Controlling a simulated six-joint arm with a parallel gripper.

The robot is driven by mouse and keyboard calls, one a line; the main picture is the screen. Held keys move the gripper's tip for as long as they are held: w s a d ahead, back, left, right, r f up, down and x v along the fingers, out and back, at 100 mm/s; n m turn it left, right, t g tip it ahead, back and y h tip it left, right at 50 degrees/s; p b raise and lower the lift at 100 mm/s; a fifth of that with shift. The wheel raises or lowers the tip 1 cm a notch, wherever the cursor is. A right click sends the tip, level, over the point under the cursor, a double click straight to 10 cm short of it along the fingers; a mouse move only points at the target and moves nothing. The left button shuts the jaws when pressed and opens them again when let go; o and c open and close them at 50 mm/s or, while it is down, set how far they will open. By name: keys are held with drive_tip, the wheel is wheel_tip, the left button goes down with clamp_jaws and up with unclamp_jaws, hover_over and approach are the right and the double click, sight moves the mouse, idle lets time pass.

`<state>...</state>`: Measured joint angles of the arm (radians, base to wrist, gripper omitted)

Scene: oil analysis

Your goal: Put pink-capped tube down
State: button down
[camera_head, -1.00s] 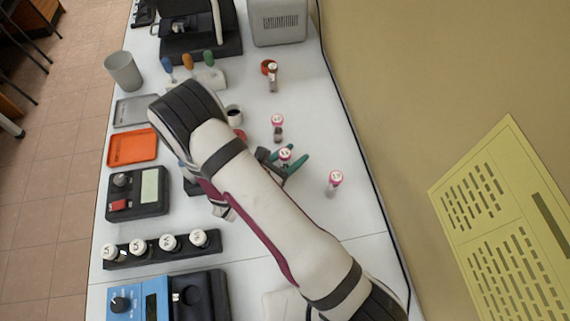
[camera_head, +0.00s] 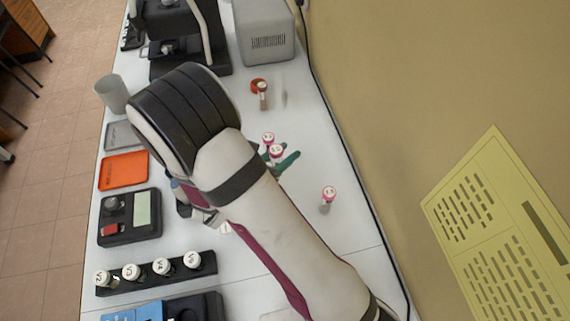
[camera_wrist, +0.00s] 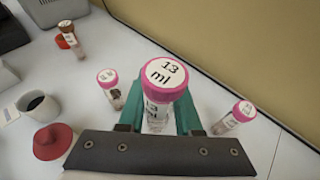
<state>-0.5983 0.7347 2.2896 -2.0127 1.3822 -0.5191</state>
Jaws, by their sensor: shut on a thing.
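My gripper (camera_wrist: 158,120) is shut on a pink-capped tube (camera_wrist: 163,80) with a white top that reads "13 ml". The tube stands upright between the green fingers. In the head view the gripper (camera_head: 280,160) shows past my arm, with the held tube (camera_head: 276,152) in it. Two more pink-capped tubes stand on the table. One tube (camera_wrist: 109,84) is to the left of the held one and the other (camera_wrist: 235,115) to the right; the right one also shows in the head view (camera_head: 328,195). Whether the held tube's base touches the table is hidden.
A brown-capped tube (camera_wrist: 70,38) stands by a red round piece (camera_head: 259,86) at the back. A dark-filled cup (camera_wrist: 40,106) and a red cap-like object (camera_wrist: 53,140) lie left of my gripper. A rack of white-capped vials (camera_head: 154,273) sits front left. The right table side has free room.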

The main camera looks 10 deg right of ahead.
wheel_tip(320, 180, up, 7)
drive_tip(key=w+d+m+g+h, duration=0.1)
drive_tip(key=w+d, duration=0.4)
drive_tip(key=w, duration=0.6)
drive_tip(key=w+d, duration=0.6)
drive_tip(key=w, duration=0.5)
drive_tip(key=f, duration=1.4)
drive_tip(key=shift+s+a+f, duration=0.15)
drive_tip(key=shift+a+f, duration=0.15)
drive_tip(key=shift+a, duration=0.05)
drive_tip(key=shift+f, duration=0.4)
drive_tip(key=c, duration=0.6)
unclamp_jaws()
drive_tip(key=shift+f, duration=0.1)
